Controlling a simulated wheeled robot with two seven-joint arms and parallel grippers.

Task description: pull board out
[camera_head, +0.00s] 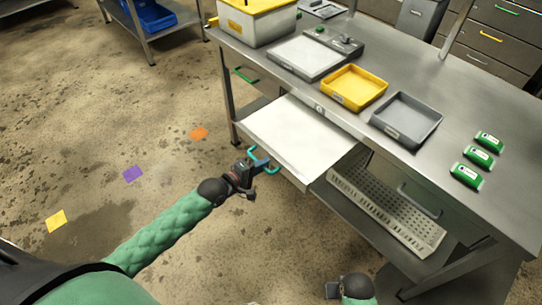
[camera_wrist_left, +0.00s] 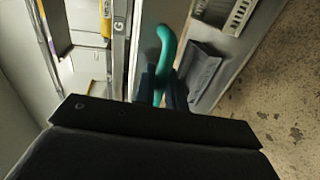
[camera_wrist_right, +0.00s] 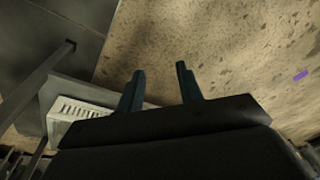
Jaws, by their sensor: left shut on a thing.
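The white pull-out board (camera_head: 298,135) sticks out from under the top of the metal workbench. A teal handle (camera_head: 275,167) is on its front edge. My left gripper (camera_head: 258,164) is shut on this handle at the board's front. The handle (camera_wrist_left: 166,50) also shows between the fingers in the left wrist view, where they hide part of it. My right gripper (camera_wrist_right: 160,82) is open and empty in the right wrist view, low over the floor; in the head view it is at the bottom edge.
The workbench top (camera_head: 440,95) carries a yellow tray (camera_head: 381,88), a grey tray (camera_head: 433,122), a scale (camera_head: 306,58) and several green packs (camera_head: 478,155). A perforated white tray (camera_head: 390,215) lies on the lower shelf. The floor left of the bench is open, with coloured markers.

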